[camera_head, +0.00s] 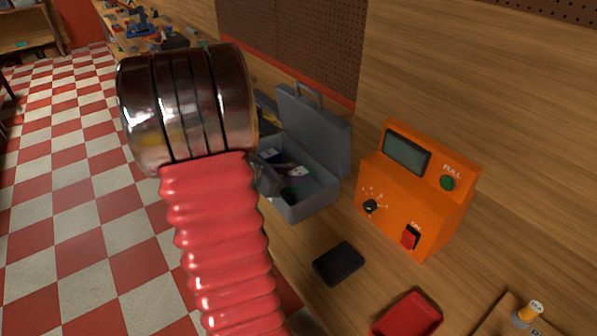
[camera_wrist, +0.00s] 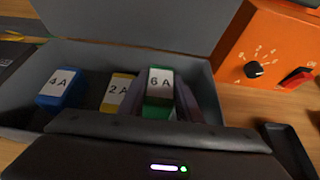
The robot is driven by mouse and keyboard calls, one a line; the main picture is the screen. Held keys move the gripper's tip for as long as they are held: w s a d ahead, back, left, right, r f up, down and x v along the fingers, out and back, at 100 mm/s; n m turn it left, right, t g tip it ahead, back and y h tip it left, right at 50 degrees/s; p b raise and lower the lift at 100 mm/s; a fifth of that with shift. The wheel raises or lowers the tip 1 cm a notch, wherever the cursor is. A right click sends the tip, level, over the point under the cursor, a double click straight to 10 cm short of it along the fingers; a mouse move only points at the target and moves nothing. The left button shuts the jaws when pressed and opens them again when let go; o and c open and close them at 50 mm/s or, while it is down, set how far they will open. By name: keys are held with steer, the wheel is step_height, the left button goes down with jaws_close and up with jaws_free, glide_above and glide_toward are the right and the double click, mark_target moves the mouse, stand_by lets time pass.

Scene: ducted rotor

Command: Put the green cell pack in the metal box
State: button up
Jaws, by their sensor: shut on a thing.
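The grey metal box (camera_head: 312,202) stands on the wooden bench with its lid open; its interior also shows in the wrist view (camera_wrist: 105,58). My gripper (camera_wrist: 162,88) is shut on the green cell pack (camera_wrist: 158,107), which has a white label reading 6A. The pack is upright between the fingers, inside the box's outline at the right part; whether it touches the floor is hidden. In the head view my arm hides most of the gripper.
A blue pack marked 4A (camera_wrist: 62,85) and a yellow pack marked 2A (camera_wrist: 118,92) are in the box, left of the green one. An orange tester (camera_head: 415,190), a black tray (camera_head: 338,263) and a red tray (camera_head: 407,316) stand to the right.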

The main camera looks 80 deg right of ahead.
steer(key=shift+f, duration=0.4)
steer(key=o, duration=1.2)
steer(key=shift+r, duration=0.15)
steer(key=shift+r, duration=0.55)
steer(key=v, duration=1.2)
steer(key=shift+f, duration=0.15)
steer(key=shift+w+a, duration=0.1)
